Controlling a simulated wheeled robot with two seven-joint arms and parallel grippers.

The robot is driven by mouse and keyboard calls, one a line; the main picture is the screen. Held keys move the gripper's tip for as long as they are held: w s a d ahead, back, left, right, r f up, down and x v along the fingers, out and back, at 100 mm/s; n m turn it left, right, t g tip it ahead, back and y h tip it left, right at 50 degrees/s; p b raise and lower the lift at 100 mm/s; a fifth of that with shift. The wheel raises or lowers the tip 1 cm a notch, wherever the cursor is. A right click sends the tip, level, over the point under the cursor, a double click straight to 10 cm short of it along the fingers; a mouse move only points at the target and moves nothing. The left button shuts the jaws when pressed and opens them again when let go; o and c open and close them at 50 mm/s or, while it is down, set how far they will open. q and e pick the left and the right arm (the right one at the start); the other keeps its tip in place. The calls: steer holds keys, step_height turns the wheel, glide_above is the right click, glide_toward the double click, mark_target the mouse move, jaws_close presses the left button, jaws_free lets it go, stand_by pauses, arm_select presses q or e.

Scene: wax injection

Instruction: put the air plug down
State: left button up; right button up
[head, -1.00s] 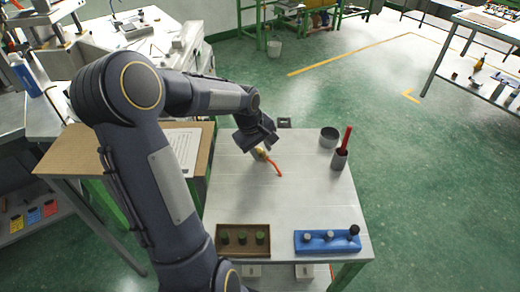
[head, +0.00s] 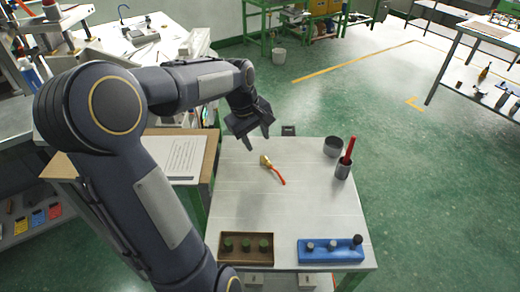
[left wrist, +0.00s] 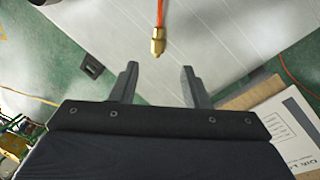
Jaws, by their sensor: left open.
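The air plug (head: 265,160) is a brass fitting on a short red-orange hose (head: 279,178). It lies on the white table (head: 310,210), toward the back left. In the left wrist view the brass plug (left wrist: 158,42) lies beyond the fingertips, with its hose running to the top edge. My left gripper (head: 258,143) is open and empty, above the table's back left part and apart from the plug. Its two fingers also show spread in the left wrist view (left wrist: 158,78). My right gripper is not in view.
A grey cup (head: 333,147) and a holder with a red stick (head: 348,152) stand at the table's right. A brown tray (head: 246,260) and a blue block (head: 331,259), each with small pieces, sit at the front edge. The table's middle is clear.

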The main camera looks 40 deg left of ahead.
arm_select(q)
steer(key=s+d+r+m+t+h, duration=0.15)
steer(key=s+d+r+m, duration=0.25)
steer(key=s+d+m, duration=0.5)
steer(key=s+d+f+m, duration=0.1)
steer(key=s+d, duration=0.2)
steer(key=s+d+f+m+t+h, duration=0.1)
steer(key=s+d, duration=0.2)
steer(key=s+d+f+m, duration=0.1)
steer(key=s+d+m, duration=0.1)
steer(key=s+d, duration=0.1)
steer(key=shift+s+d+f+h, duration=0.15)
steer(key=shift+f+h, duration=0.1)
steer(key=shift+f, duration=0.15)
